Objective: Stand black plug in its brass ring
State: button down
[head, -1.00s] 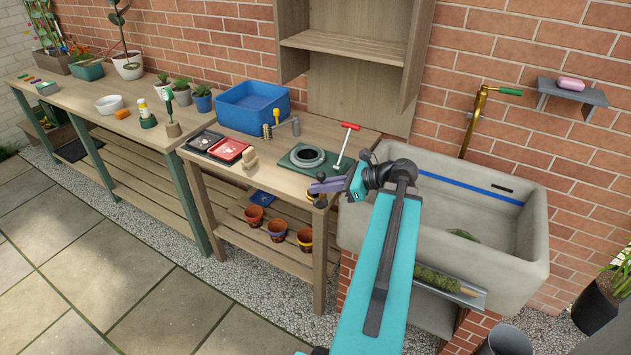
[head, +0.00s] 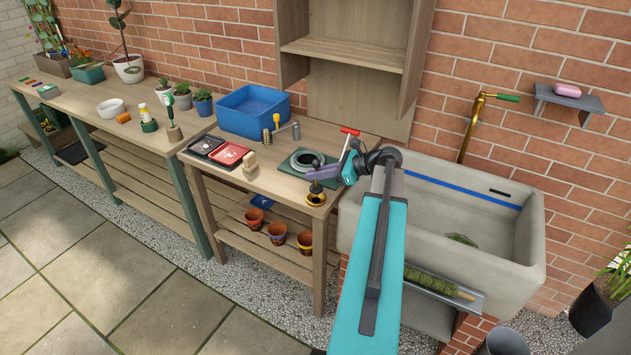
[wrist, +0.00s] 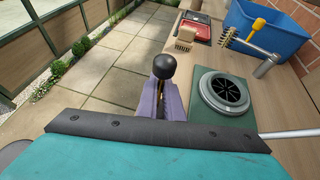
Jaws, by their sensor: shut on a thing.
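The black plug (wrist: 164,67) shows its round knob above my purple fingers in the wrist view. My gripper (wrist: 172,98) is shut on it. In the head view my gripper (head: 318,173) is over the front right corner of the potting bench, with the dark plug (head: 315,187) just below the fingertips. The brass ring (head: 316,201) is at that corner, directly under the plug in the picture. I cannot tell whether the plug is inside the ring or just above it. My fingers hide most of the ring in the wrist view.
A green mat (head: 327,178) with a grey round fitting (head: 305,160) lies behind my gripper. A red-handled tool (head: 349,132) is beside it. A wooden brush (head: 250,161) and red tray (head: 230,156) are to the left. The stone sink (head: 440,220) is at the right.

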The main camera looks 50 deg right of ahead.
aim_at(316, 186)
jog(key=shift+w, duration=0.1)
dwell(0.3)
jog(key=shift+f+p, duration=0.5)
jog(key=shift+f, duration=1.25)
jog(key=shift+f, duration=0.1)
jog(key=c, duration=1.9)
grip_release()
jog(key=b+v, duration=0.2)
jog(key=v, duration=1)
jog(key=shift+b, duration=0.3)
